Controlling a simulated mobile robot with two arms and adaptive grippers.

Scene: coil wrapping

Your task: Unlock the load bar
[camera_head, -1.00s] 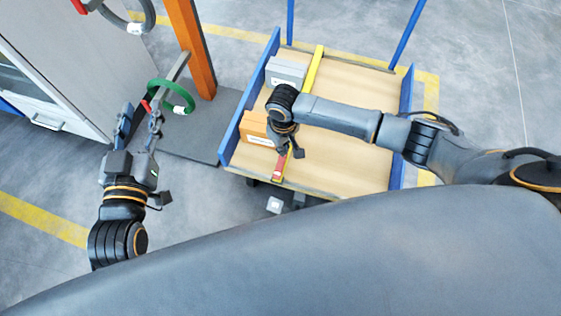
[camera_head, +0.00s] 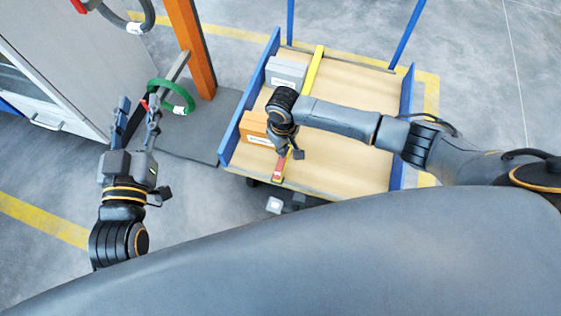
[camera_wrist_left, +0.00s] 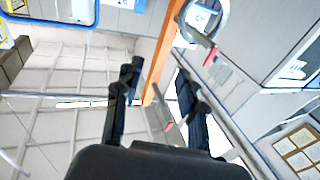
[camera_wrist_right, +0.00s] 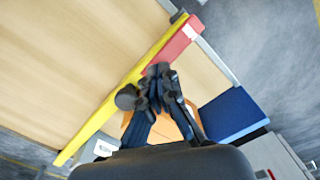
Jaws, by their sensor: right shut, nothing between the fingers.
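The load bar (camera_head: 312,72) is a long yellow bar lying across the wooden bed of the blue-sided cart. Its near end carries a red part (camera_head: 278,169). In the right wrist view, the yellow bar (camera_wrist_right: 100,117) runs diagonally and the red part (camera_wrist_right: 172,45) lies at its upper end. My right gripper (camera_head: 291,150) is shut and empty, low over the bar beside the red part. Its fingertips (camera_wrist_right: 160,72) are close to the red part; I cannot tell whether they touch. My left gripper (camera_head: 138,106) is open and empty, away from the cart on the left.
A grey box (camera_head: 286,73) and an orange box (camera_head: 254,126) stand along the cart's left side wall (camera_head: 240,114). An orange post (camera_head: 190,45) with a green coil (camera_head: 176,103) on its arm stands near my left gripper. The right of the cart bed is clear.

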